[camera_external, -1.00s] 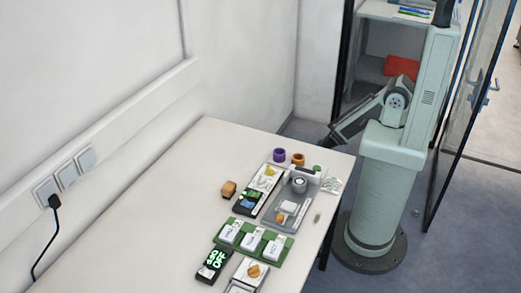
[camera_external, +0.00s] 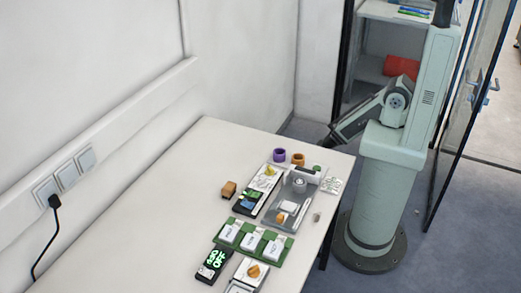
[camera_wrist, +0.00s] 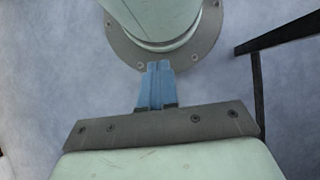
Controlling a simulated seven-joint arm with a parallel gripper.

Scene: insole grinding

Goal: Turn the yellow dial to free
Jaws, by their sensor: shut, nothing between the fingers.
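A small yellow dial (camera_external: 269,171) sits on a black and white panel (camera_external: 258,190) near the far part of the white table. Its pointer setting and any "free" mark are too small to read. My gripper (camera_wrist: 157,68) shows in the wrist view as two blue fingers, shut together and empty, above the floor beside my base. The dial is not in the wrist view. In the external view my arm is folded at the table's far right corner, well away from the dial, and its fingers cannot be made out.
A grey device (camera_external: 293,203), a green board (camera_external: 249,241) with white blocks, and a black display (camera_external: 214,263) stand near the table's right edge. Purple (camera_external: 279,155) and orange (camera_external: 298,159) rings lie behind. An orange-brown block (camera_external: 229,188) lies left. The table's left side is clear.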

